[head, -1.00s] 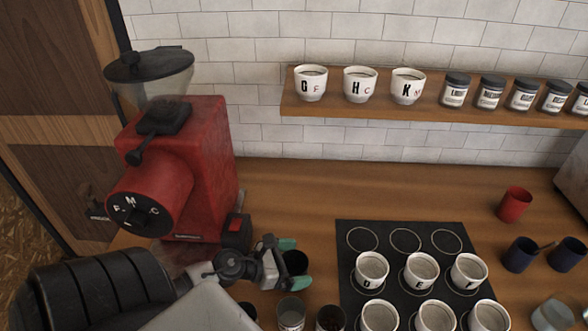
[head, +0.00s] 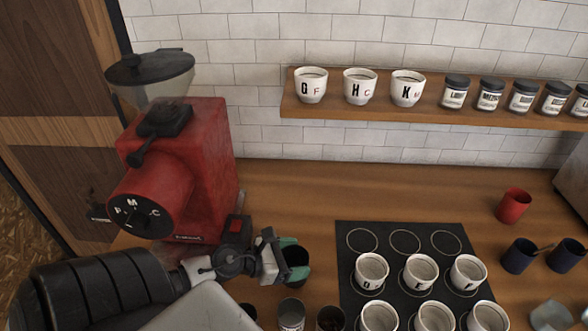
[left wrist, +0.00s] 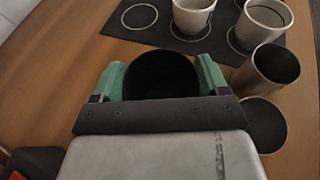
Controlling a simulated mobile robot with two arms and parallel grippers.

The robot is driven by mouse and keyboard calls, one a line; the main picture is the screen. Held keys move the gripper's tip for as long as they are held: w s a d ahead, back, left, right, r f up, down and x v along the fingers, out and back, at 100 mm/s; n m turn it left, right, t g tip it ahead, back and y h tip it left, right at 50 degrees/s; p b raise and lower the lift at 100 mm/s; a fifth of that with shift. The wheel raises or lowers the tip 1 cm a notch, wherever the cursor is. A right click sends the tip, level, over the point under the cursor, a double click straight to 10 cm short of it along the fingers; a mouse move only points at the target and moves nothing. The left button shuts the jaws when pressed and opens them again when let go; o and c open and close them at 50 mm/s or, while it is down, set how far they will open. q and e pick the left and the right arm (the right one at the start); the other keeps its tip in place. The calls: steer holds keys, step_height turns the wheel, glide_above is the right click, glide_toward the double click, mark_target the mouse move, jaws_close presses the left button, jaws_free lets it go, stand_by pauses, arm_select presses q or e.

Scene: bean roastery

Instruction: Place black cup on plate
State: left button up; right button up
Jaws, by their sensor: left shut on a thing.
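The black cup (head: 297,257) is between the green-tipped fingers of my left gripper (head: 294,258), to the right of the red grinder's base. The left wrist view shows the cup's dark open mouth (left wrist: 160,72) facing the camera, with a finger of the left gripper (left wrist: 161,78) pressed to each side. The cup's lower part is hidden, so I cannot tell whether it touches the counter. I cannot make out a plate for certain. My right gripper is not in view.
A red grinder (head: 190,170) stands at left. A black mat (head: 352,238) with white cups lies right of the gripper. Metal tins (head: 291,314) stand just in front. A red cup (head: 514,205) and dark blue cups (head: 519,256) stand at right. The counter behind is clear.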

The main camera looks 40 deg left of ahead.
arm_select(q)
steer(key=s+d+r+p, duration=0.2)
steer(key=d+r+p, duration=0.65)
steer(key=d, duration=0.35)
steer(key=w+m+g+h+b, duration=0.1)
steer(key=m+b, duration=0.1)
steer(key=b, duration=0.2)
steer(key=w+m+g+h+b, duration=0.1)
steer(key=w+g+h+b, duration=0.1)
steer(key=b, duration=0.3)
steer(key=w+r+m+g+h+b, duration=0.1)
steer(key=w+m+h+b, duration=0.1)
steer(key=b, duration=0.3)
steer(key=shift+w+d+m, duration=0.1)
steer(key=shift+d+m, duration=0.2)
steer(key=shift+d, duration=0.1)
steer(key=shift+f, duration=0.1)
